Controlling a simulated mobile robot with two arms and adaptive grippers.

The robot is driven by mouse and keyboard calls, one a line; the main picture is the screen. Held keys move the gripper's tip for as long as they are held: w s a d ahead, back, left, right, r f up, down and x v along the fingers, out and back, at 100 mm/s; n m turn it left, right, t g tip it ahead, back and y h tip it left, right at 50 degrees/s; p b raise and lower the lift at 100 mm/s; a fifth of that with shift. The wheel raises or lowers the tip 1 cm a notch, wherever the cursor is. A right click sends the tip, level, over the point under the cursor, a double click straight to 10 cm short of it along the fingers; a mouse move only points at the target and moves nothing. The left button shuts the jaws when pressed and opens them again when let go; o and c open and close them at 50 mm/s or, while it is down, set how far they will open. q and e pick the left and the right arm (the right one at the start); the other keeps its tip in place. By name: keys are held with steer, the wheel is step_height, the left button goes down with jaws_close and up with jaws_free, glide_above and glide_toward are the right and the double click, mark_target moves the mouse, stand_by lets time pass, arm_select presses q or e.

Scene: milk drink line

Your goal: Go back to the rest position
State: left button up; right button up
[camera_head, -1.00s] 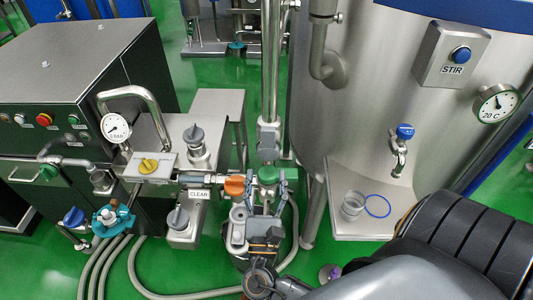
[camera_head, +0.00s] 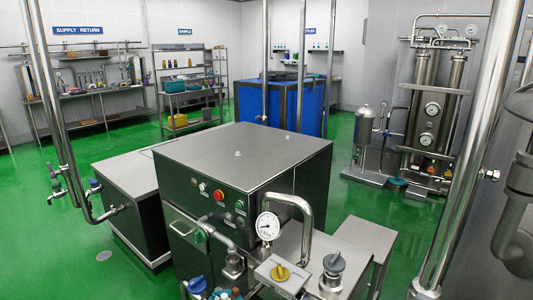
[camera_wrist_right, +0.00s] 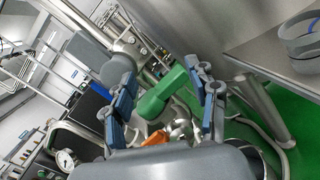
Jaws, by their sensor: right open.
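My right gripper (camera_wrist_right: 163,78) shows only in the right wrist view. Its two blue-padded fingers are apart. The green valve handle (camera_wrist_right: 160,94) appears between and beyond the fingers; I cannot tell whether anything touches it. An orange handle (camera_wrist_right: 157,138) lies just below it in that view. Neither of my grippers shows in the head view.
A blue tank (camera_head: 300,108) and shelving stand behind. Green floor is open at left. A steel ledge (camera_wrist_right: 270,50) is near the gripper.

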steer(key=s+f+m+g+y, duration=0.65)
steer(key=f+m, duration=0.25)
steer(key=m, duration=0.2)
steer(key=s+a+m+g+y, duration=0.1)
steer(key=s+a+m+y, duration=0.1)
steer(key=a+m+y, duration=0.3)
steer(key=s+a+m+y, duration=0.2)
steer(key=s+a+y, duration=0.1)
steer(key=a, duration=0.4)
step_height(320, 180, down, 27)
steer(key=s+g, duration=0.1)
steer(key=g, duration=0.1)
steer(key=s+d+f, duration=0.3)
steer(key=s+f, duration=1.2)
steer(key=s, duration=0.2)
steer(key=shift+d+f+g, duration=0.2)
steer(key=shift+f+g, duration=0.15)
steer(key=shift+g, duration=0.1)
